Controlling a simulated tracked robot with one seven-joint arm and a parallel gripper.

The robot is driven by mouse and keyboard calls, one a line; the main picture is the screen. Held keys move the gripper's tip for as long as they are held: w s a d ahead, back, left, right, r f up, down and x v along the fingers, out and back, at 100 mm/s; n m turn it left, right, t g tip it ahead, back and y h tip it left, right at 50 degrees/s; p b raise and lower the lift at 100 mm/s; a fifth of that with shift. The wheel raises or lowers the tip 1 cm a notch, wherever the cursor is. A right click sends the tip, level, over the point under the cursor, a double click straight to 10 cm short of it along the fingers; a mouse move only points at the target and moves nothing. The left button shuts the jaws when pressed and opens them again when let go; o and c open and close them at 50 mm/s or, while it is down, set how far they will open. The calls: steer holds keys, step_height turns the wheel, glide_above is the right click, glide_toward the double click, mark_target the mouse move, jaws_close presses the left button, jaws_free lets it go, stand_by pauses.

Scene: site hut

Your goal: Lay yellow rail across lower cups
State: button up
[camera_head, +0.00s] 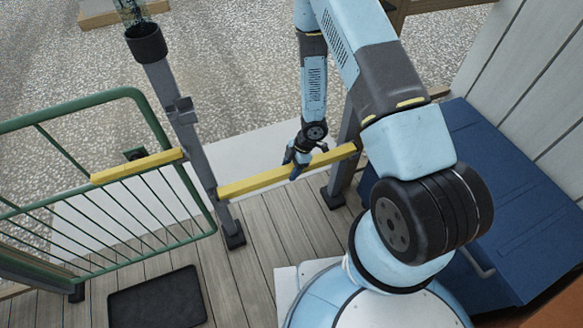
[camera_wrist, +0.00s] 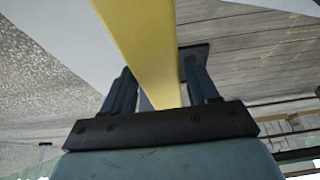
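The yellow rail (camera_head: 258,182) spans roughly level between the left grey post (camera_head: 186,125) and the right grey post (camera_head: 341,170). Its left end is beside the left post at a low height, and its right end is at the right post, partly near my arm. My gripper (camera_head: 305,157) is at the rail, right of its middle. In the wrist view the rail (camera_wrist: 146,45) runs between the two fingers (camera_wrist: 160,90) and fills the gap between them. The lower cups are hidden or too small to make out, so I cannot tell whether the ends rest in them.
A grey bracket (camera_head: 182,111) sits higher on the left post, under a black collar (camera_head: 146,43). A green gate (camera_head: 142,108) with a second yellow bar (camera_head: 137,166) stands left. A blue chest (camera_head: 485,190) is right. A black mat (camera_head: 157,299) lies on the plank floor.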

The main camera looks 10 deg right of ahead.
steer(key=o, duration=0.3)
steer(key=v, duration=1.3)
steer(key=shift+d+r, duration=0.2)
steer(key=shift+r, duration=0.05)
stand_by(0.4)
